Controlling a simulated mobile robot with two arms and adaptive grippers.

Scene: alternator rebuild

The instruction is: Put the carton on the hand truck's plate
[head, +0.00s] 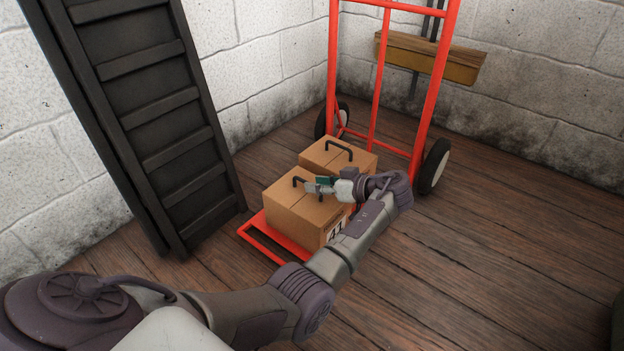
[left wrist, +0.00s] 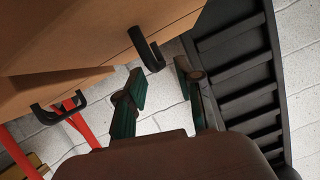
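Two brown cartons with black top handles stand close together on the red hand truck (head: 439,75). The front carton (head: 290,218) has a label reading 41 and appears to rest on the hand truck's plate (head: 268,250), whose red front edge shows. The rear carton (head: 325,152) stands behind it, nearer the uprights. My left gripper (head: 315,186) is just above the front carton, beside its handle (head: 297,181). In the left wrist view the gripper's fingers (left wrist: 160,84) are apart and empty, with the handle (left wrist: 147,50) just beyond the tips. My right gripper is out of view.
A dark ladder-like rack (head: 160,125) leans on the wall left of the hand truck. A wooden board (head: 425,58) is on the wall behind. The plank floor (head: 500,240) to the right is clear.

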